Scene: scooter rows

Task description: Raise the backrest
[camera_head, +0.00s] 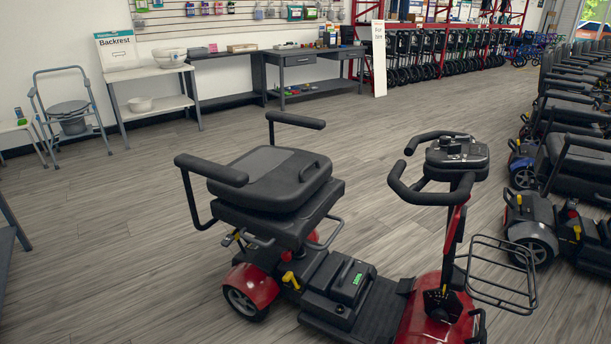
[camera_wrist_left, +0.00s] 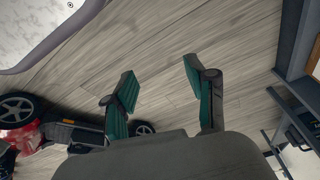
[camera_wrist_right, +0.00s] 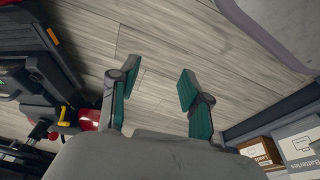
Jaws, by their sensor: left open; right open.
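A red mobility scooter stands in front of me in the head view. Its backrest (camera_head: 271,178) is folded down flat over the seat (camera_head: 266,222), with a handle loop on its upper face. Two armrests (camera_head: 210,169) stick out at its sides. The tiller with handlebars (camera_head: 452,160) rises to the right. My grippers are not in the head view. My left gripper (camera_wrist_left: 163,88) is open and empty over bare floor in the left wrist view. My right gripper (camera_wrist_right: 158,84) is open and empty over the floor in the right wrist view. Neither touches the scooter.
A row of scooters (camera_head: 536,222) stands along the right. A "Backrest" sign (camera_head: 116,50) stands on a white side table at the back left, near a commode chair (camera_head: 70,115). Boxes (camera_wrist_right: 297,142) sit near my right gripper. Floor around the red scooter is mostly clear.

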